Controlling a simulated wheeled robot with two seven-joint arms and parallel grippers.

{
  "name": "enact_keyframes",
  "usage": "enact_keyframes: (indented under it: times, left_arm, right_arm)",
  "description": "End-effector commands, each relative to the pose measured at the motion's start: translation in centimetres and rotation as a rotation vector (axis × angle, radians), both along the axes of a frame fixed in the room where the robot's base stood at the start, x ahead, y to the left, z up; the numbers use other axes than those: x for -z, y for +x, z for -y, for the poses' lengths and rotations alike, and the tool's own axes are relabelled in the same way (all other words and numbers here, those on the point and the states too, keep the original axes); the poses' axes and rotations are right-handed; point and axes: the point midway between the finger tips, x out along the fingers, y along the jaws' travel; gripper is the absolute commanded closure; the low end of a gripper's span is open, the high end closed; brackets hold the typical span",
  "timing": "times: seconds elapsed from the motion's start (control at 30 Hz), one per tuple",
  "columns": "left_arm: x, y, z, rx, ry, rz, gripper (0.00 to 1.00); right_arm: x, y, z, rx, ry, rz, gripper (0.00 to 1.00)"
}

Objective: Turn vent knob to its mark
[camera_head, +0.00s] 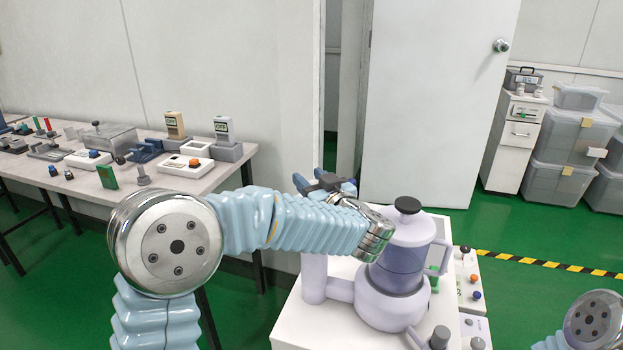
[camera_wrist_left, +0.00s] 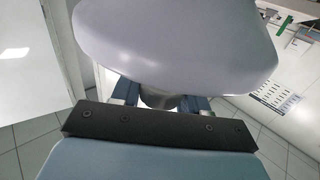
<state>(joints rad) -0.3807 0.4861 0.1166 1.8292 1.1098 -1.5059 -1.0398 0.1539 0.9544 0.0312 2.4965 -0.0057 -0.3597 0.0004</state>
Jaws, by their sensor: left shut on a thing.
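A lavender jug-shaped machine (camera_head: 390,295) with a black top cap (camera_head: 407,205) stands on a white stand, partly behind my left arm. My left gripper (camera_head: 326,184) shows only in part past the forearm, at the upper left of the machine. In the left wrist view its blue fingers (camera_wrist_left: 160,102) are closed around a dark grey piece (camera_wrist_left: 158,98), apparently the vent knob. A large lavender surface (camera_wrist_left: 175,40) covers the view above it. The knob's mark does not show in either view. My right gripper is out of view.
A grey peg-like part (camera_head: 440,337) and a panel with coloured knobs (camera_head: 470,290) are beside the machine. A table (camera_head: 200,180) with several testers stands at the left. A white cabinet (camera_head: 510,145) and clear bins (camera_head: 565,150) stand at the back right.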

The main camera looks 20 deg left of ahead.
Motion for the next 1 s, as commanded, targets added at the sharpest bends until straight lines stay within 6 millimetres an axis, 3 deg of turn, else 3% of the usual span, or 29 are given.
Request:
enact_keyframes:
  times: [0.2,0.23,0.33,0.73,1.0]
  left_arm:
    - [0.1,0.0,0.0,0.0,0.001,-0.002,0.86]
    - [0.1,0.0,0.0,0.001,0.001,-0.002,0.51]
    - [0.1,0.0,0.0,0.001,0.001,-0.002,0.36]
    - [0.1,-0.6,0.7,0.003,0.0,-0.001,0.35]
    - [0.2,-5.0,4.8,0.007,0.001,0.001,0.35]
  right_arm:
    - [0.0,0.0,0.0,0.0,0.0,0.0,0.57]
    - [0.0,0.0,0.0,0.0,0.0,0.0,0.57]
    - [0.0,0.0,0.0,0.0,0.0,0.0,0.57]
    - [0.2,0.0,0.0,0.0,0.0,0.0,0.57]
    - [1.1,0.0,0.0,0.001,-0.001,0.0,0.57]
